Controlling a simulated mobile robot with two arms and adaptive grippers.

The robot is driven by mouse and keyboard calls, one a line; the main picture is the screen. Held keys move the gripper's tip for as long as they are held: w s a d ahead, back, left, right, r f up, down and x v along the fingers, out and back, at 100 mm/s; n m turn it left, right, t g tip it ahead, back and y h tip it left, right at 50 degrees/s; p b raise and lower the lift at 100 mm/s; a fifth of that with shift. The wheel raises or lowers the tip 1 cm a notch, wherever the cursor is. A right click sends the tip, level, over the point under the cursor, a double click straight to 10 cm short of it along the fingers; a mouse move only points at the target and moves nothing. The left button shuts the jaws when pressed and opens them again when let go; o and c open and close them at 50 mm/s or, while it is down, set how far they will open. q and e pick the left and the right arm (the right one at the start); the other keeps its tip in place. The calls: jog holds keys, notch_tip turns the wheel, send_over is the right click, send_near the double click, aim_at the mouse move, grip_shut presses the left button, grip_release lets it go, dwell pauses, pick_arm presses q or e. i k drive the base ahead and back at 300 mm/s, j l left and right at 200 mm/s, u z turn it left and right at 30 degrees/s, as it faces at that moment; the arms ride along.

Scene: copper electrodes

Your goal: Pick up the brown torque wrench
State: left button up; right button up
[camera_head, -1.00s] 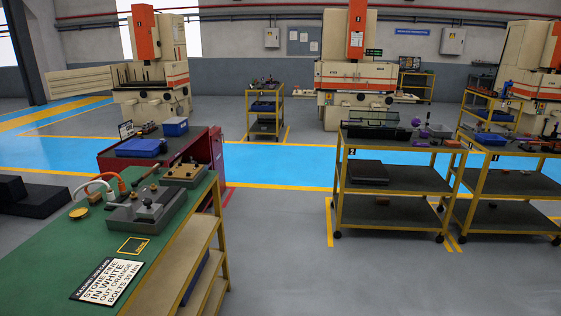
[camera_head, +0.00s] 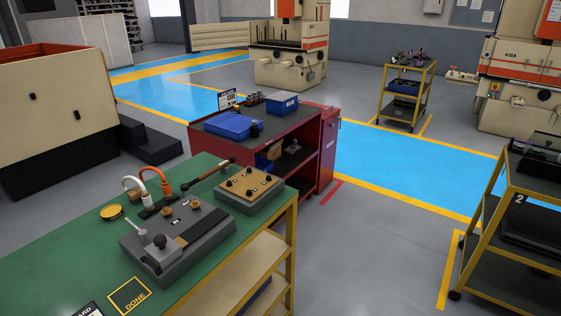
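A long thin brown tool (camera_head: 207,174), which looks like the torque wrench, lies at the back of the green-topped bench (camera_head: 75,255). It slants between the white and orange hooked hoses (camera_head: 163,180) and a tan block (camera_head: 249,186) with dark knobs. Its left end is dark and close to the hoses; I cannot tell whether they touch. A grey fixture (camera_head: 178,238) with knobs and a lever stands in front of it. Neither of my grippers is in view.
A red cart (camera_head: 318,150) with blue bins stands behind the bench. Yellow-framed carts stand at the right (camera_head: 480,225) and further back (camera_head: 407,95). A cream machine (camera_head: 55,115) and dark steps (camera_head: 150,145) are at left. Grey floor (camera_head: 375,235) between bench and right cart is clear.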

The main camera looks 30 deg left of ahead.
aim_at(185, 187)
jog(key=i+j+u, duration=0.15)
jog(key=i+u, duration=0.8)
jog(key=i+l+u, duration=0.15)
jog(key=i+u, duration=0.3)
jog(key=i+l+u, duration=0.1)
jog(key=l+u, duration=0.15)
jog(key=l, duration=0.3)
jog(key=l+u, duration=0.2)
jog(key=l, duration=0.4)
jog(key=i, duration=0.05)
